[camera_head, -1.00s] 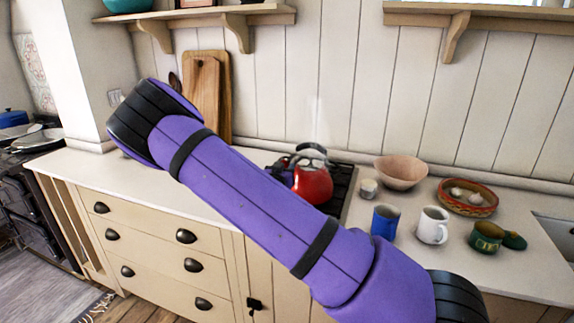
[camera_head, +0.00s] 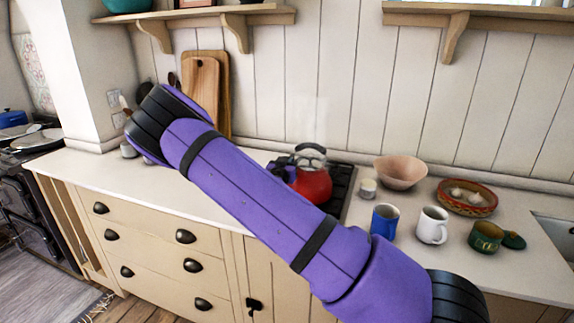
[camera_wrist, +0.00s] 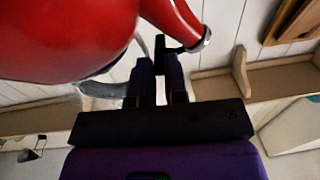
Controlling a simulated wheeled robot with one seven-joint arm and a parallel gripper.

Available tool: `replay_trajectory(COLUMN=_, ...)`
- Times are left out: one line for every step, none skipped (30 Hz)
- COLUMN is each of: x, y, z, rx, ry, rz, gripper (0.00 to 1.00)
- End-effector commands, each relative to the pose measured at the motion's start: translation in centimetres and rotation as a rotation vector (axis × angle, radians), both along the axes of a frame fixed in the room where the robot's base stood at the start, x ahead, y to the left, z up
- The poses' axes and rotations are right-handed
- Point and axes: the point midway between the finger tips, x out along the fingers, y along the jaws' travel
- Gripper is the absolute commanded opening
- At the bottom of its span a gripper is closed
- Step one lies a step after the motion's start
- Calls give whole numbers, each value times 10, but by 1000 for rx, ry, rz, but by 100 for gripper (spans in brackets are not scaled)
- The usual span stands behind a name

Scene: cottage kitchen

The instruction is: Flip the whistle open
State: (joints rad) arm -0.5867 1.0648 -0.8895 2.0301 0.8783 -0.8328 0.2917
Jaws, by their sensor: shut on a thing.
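The red kettle (camera_head: 314,186) stands on the dark hob behind my arm. It also fills the top left of the wrist view (camera_wrist: 65,35), upside down, with its red spout (camera_wrist: 172,16) running to a metal-rimmed tip. The whistle's dark lever (camera_wrist: 160,46) reaches from that tip to between my fingers. My gripper (camera_wrist: 160,66) is shut on this lever, beside the spout. I cannot tell how far the whistle is open. In the head view my arm hides the spout and whistle.
A blue mug (camera_head: 385,221), a white mug (camera_head: 432,225) and a green pot (camera_head: 486,237) stand right of the hob. A pink bowl (camera_head: 400,172) and a small jar (camera_head: 367,188) are behind them. Cutting boards (camera_head: 204,90) lean at the wall. The left counter (camera_head: 90,168) has bare room.

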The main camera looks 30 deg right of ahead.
Motion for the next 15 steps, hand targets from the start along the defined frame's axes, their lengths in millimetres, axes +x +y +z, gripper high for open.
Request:
replay_trajectory(x=0, y=0, z=0, rx=1, ry=-1, rz=0, gripper=0)
replay_trajectory(x=0, y=0, z=0, rx=3, ry=-3, rz=0, gripper=0)
replay_trajectory(x=0, y=0, z=0, rx=6, ry=-5, rz=0, gripper=0)
replay_trajectory(x=0, y=0, z=0, rx=9, ry=-9, rz=0, gripper=0)
replay_trajectory(x=0, y=0, z=-1, rx=13, ry=-13, rz=0, gripper=0)
replay_trajectory(x=0, y=0, z=-1, rx=21, ry=-22, rz=0, gripper=0)
replay_trajectory(x=0, y=0, z=-1, rx=27, ry=-30, rz=0, gripper=0)
replay_trajectory(x=0, y=0, z=-1, rx=35, ry=-39, rz=-1, gripper=0)
replay_trajectory(x=0, y=-1, z=-1, rx=46, ry=-51, rz=-1, gripper=0)
replay_trajectory(x=0, y=-1, z=-2, rx=57, ry=-62, rz=-1, gripper=0)
replay_trajectory(x=0, y=-1, z=-3, rx=69, ry=-75, rz=-1, gripper=0)
replay_trajectory(x=0, y=-1, z=-3, rx=85, ry=-93, rz=-2, gripper=0)
replay_trajectory(x=0, y=0, z=-4, rx=100, ry=-110, rz=-1, gripper=0)
replay_trajectory(x=0, y=-1, z=-4, rx=115, ry=-127, rz=-1, gripper=0)
replay_trajectory(x=0, y=-1, z=-5, rx=137, ry=-151, rz=-2, gripper=0)
